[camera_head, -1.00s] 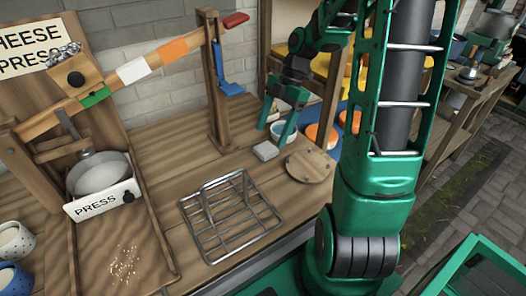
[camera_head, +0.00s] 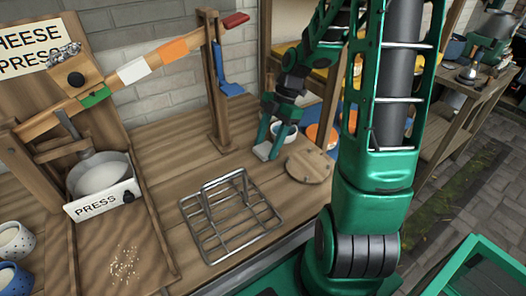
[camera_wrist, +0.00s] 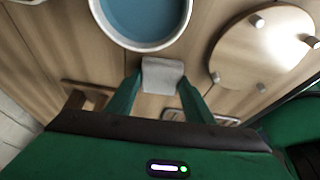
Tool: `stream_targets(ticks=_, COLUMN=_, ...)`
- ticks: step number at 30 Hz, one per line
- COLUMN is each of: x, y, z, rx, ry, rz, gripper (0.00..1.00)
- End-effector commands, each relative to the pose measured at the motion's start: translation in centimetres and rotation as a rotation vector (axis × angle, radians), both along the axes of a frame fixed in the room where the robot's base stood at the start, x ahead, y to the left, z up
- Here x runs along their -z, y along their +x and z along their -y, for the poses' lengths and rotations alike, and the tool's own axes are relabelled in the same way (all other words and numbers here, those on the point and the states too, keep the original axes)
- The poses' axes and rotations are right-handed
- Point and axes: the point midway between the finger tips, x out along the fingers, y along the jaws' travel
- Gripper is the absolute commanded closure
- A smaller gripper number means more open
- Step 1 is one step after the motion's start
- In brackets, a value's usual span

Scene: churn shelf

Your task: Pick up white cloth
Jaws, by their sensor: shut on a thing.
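The white cloth is a small pale grey-white folded pad. In the wrist view the cloth (camera_wrist: 163,75) lies between the two green fingertips, which touch its sides. In the head view the cloth (camera_head: 263,151) is at table level, partly hidden by the fingers. My gripper (camera_head: 269,148) reaches down to the wooden table and is shut on the cloth. It also shows in the wrist view (camera_wrist: 160,86). I cannot tell whether the cloth is clear of the table.
A blue-filled bowl (camera_wrist: 143,15) stands just beyond the cloth. A round wooden board (camera_head: 309,166) lies right of it, and a metal wire rack (camera_head: 232,215) in front. A wooden post (camera_head: 213,85) with a press lever stands to the left.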

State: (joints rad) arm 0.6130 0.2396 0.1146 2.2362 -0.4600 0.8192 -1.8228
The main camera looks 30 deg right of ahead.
Motion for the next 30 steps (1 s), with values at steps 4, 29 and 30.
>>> stream_targets(ticks=4, x=0.0, y=0.0, z=0.0, rx=0.0, ry=0.0, rz=0.0, gripper=0.74)
stream_targets(ticks=29, x=-10.0, y=0.0, z=0.0, rx=0.0, ry=-0.001, rz=0.0, gripper=0.74)
stream_targets(ticks=30, x=-10.1, y=0.0, z=0.0, rx=0.0, ry=-0.001, rz=0.0, gripper=0.74)
